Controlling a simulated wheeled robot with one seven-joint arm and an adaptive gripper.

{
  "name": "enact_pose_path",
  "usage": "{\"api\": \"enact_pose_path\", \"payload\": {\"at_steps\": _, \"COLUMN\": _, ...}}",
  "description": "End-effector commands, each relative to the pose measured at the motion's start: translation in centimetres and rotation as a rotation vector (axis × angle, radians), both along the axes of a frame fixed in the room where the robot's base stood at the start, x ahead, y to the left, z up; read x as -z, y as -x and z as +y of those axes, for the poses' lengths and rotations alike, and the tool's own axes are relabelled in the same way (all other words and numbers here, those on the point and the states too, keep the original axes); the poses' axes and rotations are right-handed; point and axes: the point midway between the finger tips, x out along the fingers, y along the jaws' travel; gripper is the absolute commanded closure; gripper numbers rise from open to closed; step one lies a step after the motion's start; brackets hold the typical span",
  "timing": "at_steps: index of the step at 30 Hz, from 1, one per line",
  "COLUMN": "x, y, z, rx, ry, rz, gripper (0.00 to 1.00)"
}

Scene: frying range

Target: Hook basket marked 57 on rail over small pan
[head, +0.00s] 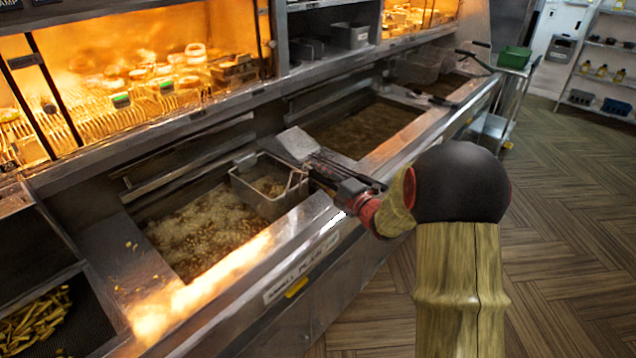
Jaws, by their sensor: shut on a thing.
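A wire basket (262,200) with a metal rim hangs over the right end of the near pan (205,262), whose oil is bubbling. Some fried food seems to show inside it. No number can be read on it. My gripper (318,172) is shut on the basket's handle side, at the right of the basket above the front ledge. The arm hides part of the handle. A middle pan (365,130) of dark, still oil lies beyond. A rail (190,155) seems to run along the back of the near pan.
More baskets (422,68) stand at the far pan, with handles sticking out. A grey block (297,143) sits between near and middle pans. A bin of fries (35,318) is at lower left. Heated shelves (150,80) overhang the back. The floor (560,230) at right is clear.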

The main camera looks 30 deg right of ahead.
Motion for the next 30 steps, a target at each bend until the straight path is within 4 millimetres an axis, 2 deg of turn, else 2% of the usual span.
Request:
{"api": "enact_pose_path", "payload": {"at_steps": 1, "x": -0.9, "y": 0.0, "z": 0.0, "rx": 0.0, "ry": 0.001, "rz": -0.003, "gripper": 1.0}}
{"api": "enact_pose_path", "payload": {"at_steps": 4, "x": -1.5, "y": 0.0, "z": 0.0, "rx": 0.0, "ry": 0.001, "rz": -0.003, "gripper": 1.0}}
{"api": "enact_pose_path", "payload": {"at_steps": 17, "x": -1.9, "y": 0.0, "z": 0.0, "rx": 0.0, "ry": 0.0, "rz": -0.003, "gripper": 1.0}}
{"api": "enact_pose_path", "payload": {"at_steps": 30, "x": -5.9, "y": 0.0, "z": 0.0, "rx": 0.0, "ry": 0.001, "rz": -0.004, "gripper": 1.0}}
